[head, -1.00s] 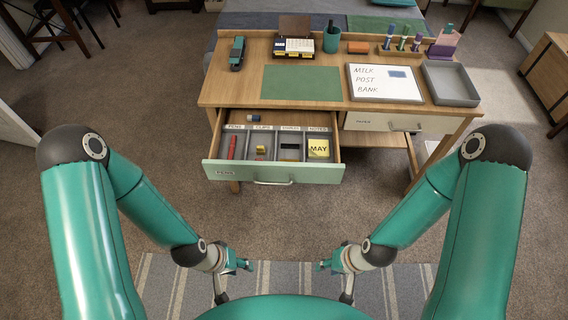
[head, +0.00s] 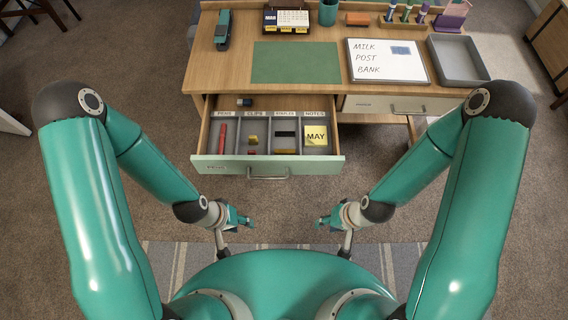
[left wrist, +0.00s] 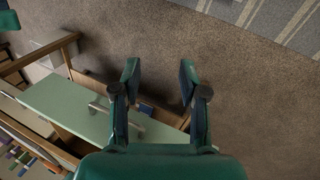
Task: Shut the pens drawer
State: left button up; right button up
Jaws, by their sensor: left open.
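The pens drawer (head: 215,168) stands pulled out on the left side of the desk, with a pale green front and a metal bar handle (head: 268,173). Its labelled compartments hold a red item, small yellow and red items, a dark item and a yellow MAY note (head: 316,136). My left gripper (head: 243,221) is in front of and below the drawer front, apart from it. In the left wrist view its fingers (left wrist: 160,80) are spread and empty, with the drawer front (left wrist: 75,110) beyond. My right gripper (head: 325,221) is in front of the drawer's right end, touching nothing; its opening is too small to tell.
The desk top (head: 215,72) carries a green blotter (head: 296,62), a whiteboard (head: 388,62), a grey tray (head: 458,60) and a green stapler-like item (head: 222,30). A second drawer (head: 390,104) at right is shut. Carpet is clear before the desk.

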aim_at(268, 114)
jog(key=u, duration=0.95)
jog(key=k, duration=1.45)
jog(key=z, duration=0.4)
jog(key=i, duration=1)
jog(key=u, duration=0.05)
